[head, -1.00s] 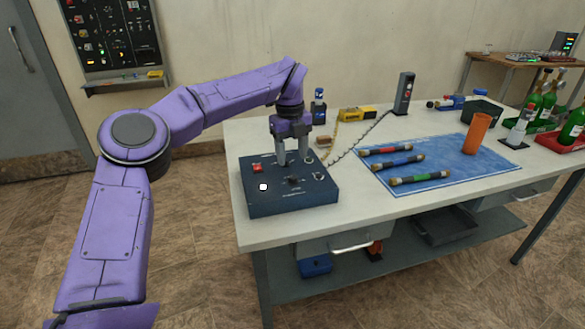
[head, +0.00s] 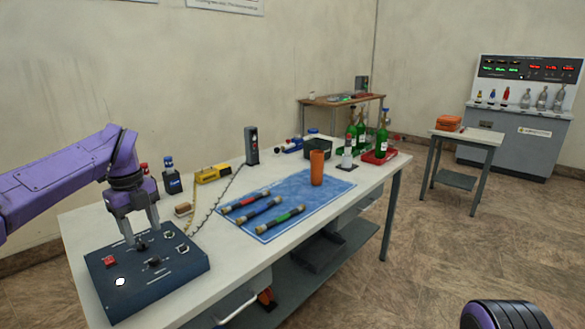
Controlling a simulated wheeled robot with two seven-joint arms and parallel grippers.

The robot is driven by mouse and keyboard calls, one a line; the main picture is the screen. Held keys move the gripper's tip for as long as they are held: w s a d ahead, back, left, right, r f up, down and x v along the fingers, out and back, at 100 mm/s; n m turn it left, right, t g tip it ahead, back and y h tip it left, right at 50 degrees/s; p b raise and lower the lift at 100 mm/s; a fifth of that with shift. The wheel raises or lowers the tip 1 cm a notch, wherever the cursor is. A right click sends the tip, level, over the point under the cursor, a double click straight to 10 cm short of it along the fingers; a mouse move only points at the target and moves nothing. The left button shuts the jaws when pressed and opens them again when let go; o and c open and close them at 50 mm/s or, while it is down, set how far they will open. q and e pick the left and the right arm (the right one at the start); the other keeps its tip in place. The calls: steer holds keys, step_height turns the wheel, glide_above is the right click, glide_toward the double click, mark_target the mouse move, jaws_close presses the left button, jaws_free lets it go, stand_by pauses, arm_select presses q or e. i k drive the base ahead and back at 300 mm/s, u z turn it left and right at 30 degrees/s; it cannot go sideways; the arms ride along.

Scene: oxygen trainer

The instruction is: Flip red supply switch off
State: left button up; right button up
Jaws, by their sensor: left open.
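The dark blue control box (head: 150,283) sits at the near left end of the white table. A red switch (head: 109,261) is on the left of its top face, with a bright white round spot near its front edge. Other dark knobs and small sockets are on the same face. My left gripper (head: 139,240) points down over the back middle of the box, right of and behind the red switch. Its two fingers are apart, close above or at a small dark part; contact cannot be told. The red switch's on or off position is too small to read. My right gripper is not seen.
A blue mat (head: 300,188) holds several dark rods and an orange cylinder (head: 317,168). A yellow device (head: 212,173), a grey handset stand (head: 251,146) with a coiled cord, and green bottles (head: 381,141) stand farther back. Open floor lies right of the table.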

mark_target(110, 261)
steer(key=u, duration=0.05)
steer(key=k, duration=0.85)
